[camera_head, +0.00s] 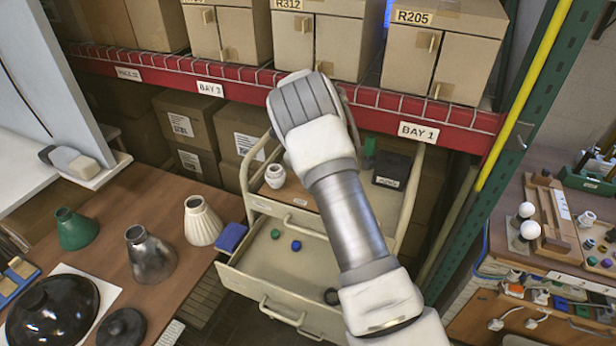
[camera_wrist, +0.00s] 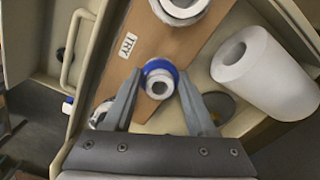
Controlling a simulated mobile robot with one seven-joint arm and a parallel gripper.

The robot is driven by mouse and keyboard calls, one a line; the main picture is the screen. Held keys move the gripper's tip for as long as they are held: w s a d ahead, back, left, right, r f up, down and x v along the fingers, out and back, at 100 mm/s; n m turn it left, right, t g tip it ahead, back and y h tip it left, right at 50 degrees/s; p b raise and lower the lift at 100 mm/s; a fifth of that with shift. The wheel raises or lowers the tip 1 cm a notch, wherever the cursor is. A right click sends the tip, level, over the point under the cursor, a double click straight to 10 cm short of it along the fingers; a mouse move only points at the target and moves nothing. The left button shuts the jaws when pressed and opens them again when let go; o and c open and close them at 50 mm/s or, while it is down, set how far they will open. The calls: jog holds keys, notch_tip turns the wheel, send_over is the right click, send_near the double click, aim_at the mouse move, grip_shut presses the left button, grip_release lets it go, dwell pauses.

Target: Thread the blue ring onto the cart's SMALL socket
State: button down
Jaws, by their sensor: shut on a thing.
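In the wrist view, my gripper (camera_wrist: 164,78) has its two fingers closed on a blue ring (camera_wrist: 160,65). The small white socket (camera_wrist: 158,86) shows through and in front of the ring, between the fingers. The ring appears to be around the socket; I cannot tell how far down it sits. The larger white socket (camera_wrist: 181,6) stands on the same brown board (camera_wrist: 118,68), above in the picture. In the head view, my arm hides the gripper, the ring and the small socket; a white socket (camera_head: 275,176) shows on the cart's top.
A white cylinder (camera_wrist: 264,72) lies right of the fingers, by a dark grey disc (camera_wrist: 219,106). The cart's open drawer (camera_head: 270,255) holds small green and blue pieces and a dark ring. A black box (camera_head: 391,170) sits right of my arm. Lampshades stand on the left table (camera_head: 183,260).

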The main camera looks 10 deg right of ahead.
jog(key=shift+s+a+f, duration=0.1)
jog(key=shift+s+f, duration=0.1)
jog(key=shift+f, duration=0.2)
jog(key=m, duration=0.4)
jog(key=shift+p, duration=0.4)
jog(key=c, duration=0.5)
grip_release()
jog(key=shift+w, duration=0.1)
jog(key=o, duration=0.4)
jog(key=shift+w, duration=0.1)
jog(key=shift+r, duration=0.15)
jog(key=shift+w, duration=0.1)
